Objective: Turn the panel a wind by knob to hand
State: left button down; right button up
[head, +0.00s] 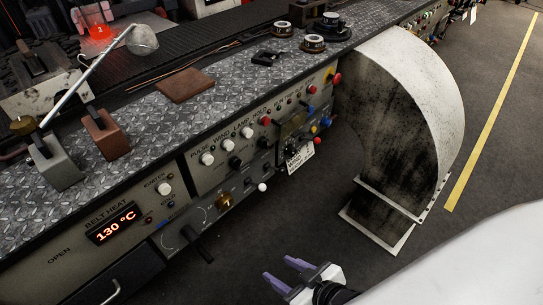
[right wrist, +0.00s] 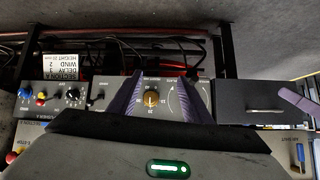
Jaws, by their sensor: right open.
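The control panel is a row of dark boxes (head: 245,185) under the workbench edge. A black knob with white marks (right wrist: 72,94) is left of my fingers in the right wrist view; it also shows in the head view (head: 290,141). A brass knob (right wrist: 151,99) on a dial lines up between my right fingers (right wrist: 157,100); in the head view it is at the left (head: 224,201). I cannot read which is the wind by knob. My right gripper (head: 277,268) is open and empty, apart from the panel. A purple finger-like bar (right wrist: 293,100), perhaps my left gripper, enters at right.
A white tag (head: 300,157) with wind and delay figures hangs by the panel. Coloured buttons (head: 326,122) and a white ball knob (head: 262,187) stick out. A black lever (head: 195,240) projects nearby. A large curved duct (head: 400,90) stands right. The floor between is clear.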

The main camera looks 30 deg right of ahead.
jog(key=w+d+r+t+y+b, duration=0.1)
jog(key=w+d+r+t, duration=0.3)
jog(key=w, duration=0.5)
jog(key=t+y, duration=0.2)
jog(key=t, duration=0.1)
send_near(236, 164)
pick_arm(q)
jog(key=shift+w+d+f+b, duration=0.1)
jog(key=shift+d+f+b, duration=0.25)
jog(key=shift+f, duration=0.15)
jog(key=shift+w+d+f+b, duration=0.1)
jog(key=shift+d+f+b, duration=0.15)
jog(key=shift+f+b, duration=0.15)
pick_arm(e)
jog(key=x, duration=0.7)
jog(key=shift+w+f, duration=0.25)
jog(key=shift+f, duration=0.05)
jog(key=shift+d, duration=0.1)
jog(key=c, duration=1.1)
